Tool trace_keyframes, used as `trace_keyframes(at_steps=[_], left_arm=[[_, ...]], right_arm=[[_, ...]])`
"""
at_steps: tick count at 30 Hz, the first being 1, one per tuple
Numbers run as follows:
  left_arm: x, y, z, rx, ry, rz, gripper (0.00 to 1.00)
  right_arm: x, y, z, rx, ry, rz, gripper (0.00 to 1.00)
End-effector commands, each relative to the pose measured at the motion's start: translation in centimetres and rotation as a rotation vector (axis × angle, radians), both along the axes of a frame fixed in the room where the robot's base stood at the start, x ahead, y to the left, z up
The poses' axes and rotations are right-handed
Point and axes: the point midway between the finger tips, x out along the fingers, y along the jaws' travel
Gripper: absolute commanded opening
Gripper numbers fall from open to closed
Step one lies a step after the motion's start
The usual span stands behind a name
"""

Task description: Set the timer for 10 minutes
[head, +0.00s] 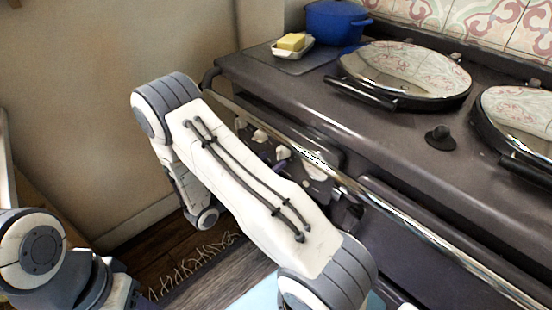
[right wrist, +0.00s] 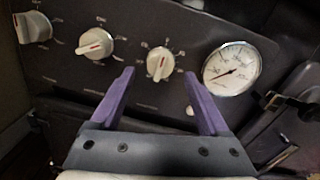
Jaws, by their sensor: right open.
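The stove's front panel (right wrist: 140,80) carries white knobs with red marks. The left knob (right wrist: 33,27) is partly cut off, the middle knob (right wrist: 95,43) is left of my fingers, and the right knob (right wrist: 160,63) shows between my fingertips. I cannot read the labels or tell which knob is the timer. My right gripper (right wrist: 159,73) is open and empty, its purple fingers on either side of the right knob; contact is not clear. In the head view, my own arm hides part of the panel. My left gripper is not in view.
A round gauge (right wrist: 231,69) sits right of the knobs. A chrome rail (head: 370,200) runs along the stove front above the panel. On top are lidded hotplates (head: 405,70), a black knob (head: 440,138), a butter dish (head: 293,46) and a blue pot (head: 337,22).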

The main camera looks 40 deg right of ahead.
Motion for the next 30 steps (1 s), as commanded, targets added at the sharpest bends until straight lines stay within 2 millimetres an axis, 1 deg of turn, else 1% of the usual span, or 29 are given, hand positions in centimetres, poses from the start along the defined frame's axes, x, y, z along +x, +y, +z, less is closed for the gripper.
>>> trace_keyframes(at_steps=[1,3,6,10,16,17,18,20,21,23,30], left_arm=[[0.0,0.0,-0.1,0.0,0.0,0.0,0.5],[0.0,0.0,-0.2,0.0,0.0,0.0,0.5],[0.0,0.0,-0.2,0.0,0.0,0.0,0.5],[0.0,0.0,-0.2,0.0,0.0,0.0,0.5],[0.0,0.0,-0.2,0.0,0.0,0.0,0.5],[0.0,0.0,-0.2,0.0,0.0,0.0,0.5],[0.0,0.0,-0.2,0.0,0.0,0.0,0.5],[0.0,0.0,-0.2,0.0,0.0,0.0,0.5],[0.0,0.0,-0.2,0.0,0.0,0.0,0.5],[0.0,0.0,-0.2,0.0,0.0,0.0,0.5],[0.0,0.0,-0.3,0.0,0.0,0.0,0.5]], right_arm=[[0.0,-0.9,0.0,0.0,0.0,-0.004,0.79],[0.2,-1.7,0.0,0.001,-0.001,-0.003,0.79],[0.3,-2.5,0.0,0.0,-0.001,-0.002,0.79],[0.3,-2.9,0.0,0.0,0.0,-0.001,0.79],[0.4,-2.9,0.0,0.0,0.0,-0.001,0.79],[0.4,-2.9,0.0,0.0,0.0,0.0,0.75],[0.4,-2.9,0.0,0.0,0.0,0.0,0.6],[0.4,-2.9,0.0,0.0,0.0,0.0,0.37],[0.4,-2.9,0.0,0.0,0.0,0.0,0.22],[0.4,-2.9,0.0,0.0,0.0,0.0,0.0],[0.4,-2.8,0.0,0.001,-0.016,0.0,0.0]])
